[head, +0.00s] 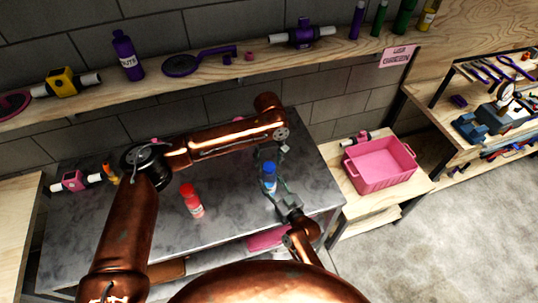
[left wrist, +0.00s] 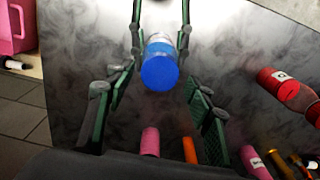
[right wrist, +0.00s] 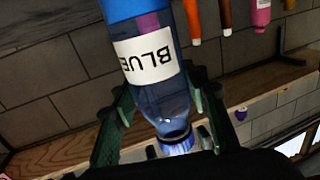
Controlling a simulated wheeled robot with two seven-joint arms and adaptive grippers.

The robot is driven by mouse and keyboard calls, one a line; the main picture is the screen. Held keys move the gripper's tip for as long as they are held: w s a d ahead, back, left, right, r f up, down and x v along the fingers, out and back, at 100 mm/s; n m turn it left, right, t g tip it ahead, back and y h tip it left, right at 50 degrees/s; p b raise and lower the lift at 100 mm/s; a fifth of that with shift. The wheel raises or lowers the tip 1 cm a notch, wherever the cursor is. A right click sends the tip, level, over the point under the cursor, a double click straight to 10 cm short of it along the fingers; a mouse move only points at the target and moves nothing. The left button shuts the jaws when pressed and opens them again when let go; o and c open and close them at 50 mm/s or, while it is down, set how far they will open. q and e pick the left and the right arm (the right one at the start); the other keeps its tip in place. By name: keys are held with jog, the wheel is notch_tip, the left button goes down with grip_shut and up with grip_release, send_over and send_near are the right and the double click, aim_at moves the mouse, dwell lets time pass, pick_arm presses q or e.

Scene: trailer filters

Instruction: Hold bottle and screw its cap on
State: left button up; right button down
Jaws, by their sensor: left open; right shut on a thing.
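I cannot tell how tightly the cap sits.
A pink bin (head: 381,165) is on a lower wooden bench at the right. A wooden shelf (head: 215,68) with several items runs along the wall behind.

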pick_arm(q)
jog(key=shift+f, duration=1)
jog(key=shift+c, duration=0.6)
